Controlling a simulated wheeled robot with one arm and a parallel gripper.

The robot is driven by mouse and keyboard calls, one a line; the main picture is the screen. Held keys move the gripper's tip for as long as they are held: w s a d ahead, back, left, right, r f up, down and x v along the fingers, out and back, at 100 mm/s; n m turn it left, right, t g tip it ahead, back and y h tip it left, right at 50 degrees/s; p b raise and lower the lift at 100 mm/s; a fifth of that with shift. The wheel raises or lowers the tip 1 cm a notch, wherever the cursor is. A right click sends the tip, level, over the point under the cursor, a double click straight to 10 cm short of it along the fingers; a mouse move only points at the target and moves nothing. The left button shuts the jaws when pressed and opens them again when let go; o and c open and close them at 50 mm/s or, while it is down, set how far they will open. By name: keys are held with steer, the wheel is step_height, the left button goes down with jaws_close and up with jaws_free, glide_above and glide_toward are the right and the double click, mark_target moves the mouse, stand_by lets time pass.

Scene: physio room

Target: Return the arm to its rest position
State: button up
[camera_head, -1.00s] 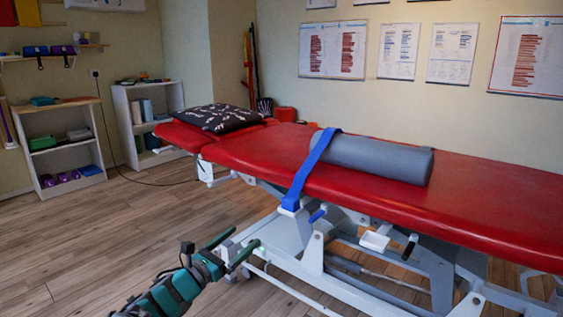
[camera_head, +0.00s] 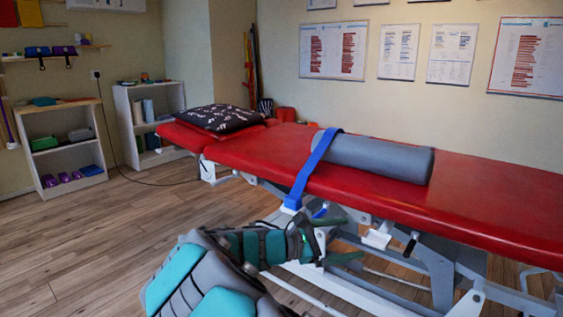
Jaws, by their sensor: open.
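My gripper (camera_head: 345,240) is at the lower middle of the head view, at the end of my grey and teal arm. Its two dark green fingers point right and stand apart, with nothing seen between them. In the picture it overlaps the white frame under the treatment table, below the red top (camera_head: 480,205). I cannot tell whether it touches the frame. My arm comes in from the bottom edge, large and close to the camera, and hides part of the floor and frame.
A grey roll (camera_head: 375,158) and a blue strap (camera_head: 308,175) lie on the red table top, with a dark patterned pillow (camera_head: 222,118) at its left end. Low shelves (camera_head: 62,152) stand along the left wall. The wooden floor (camera_head: 130,215) at left is clear.

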steer(key=s+d+f+m+g+y, duration=0.2)
steer(key=s+d+m+g+y, duration=0.3)
steer(key=s, duration=0.6)
steer(key=s+d+f+m+g+y, duration=0.25)
steer(key=s+d+m, duration=0.45)
steer(key=s, duration=0.4)
steer(key=s+a+f+m+y, duration=0.2)
steer(key=s+a+f+y, duration=0.1)
steer(key=s, duration=0.4)
steer(key=s+a+f+m+y, duration=0.3)
steer(key=s+a+y, duration=0.2)
steer(key=s+a, duration=0.3)
steer(key=shift+s+a, duration=0.25)
steer(key=shift+s, duration=0.05)
steer(key=shift+f, duration=0.1)
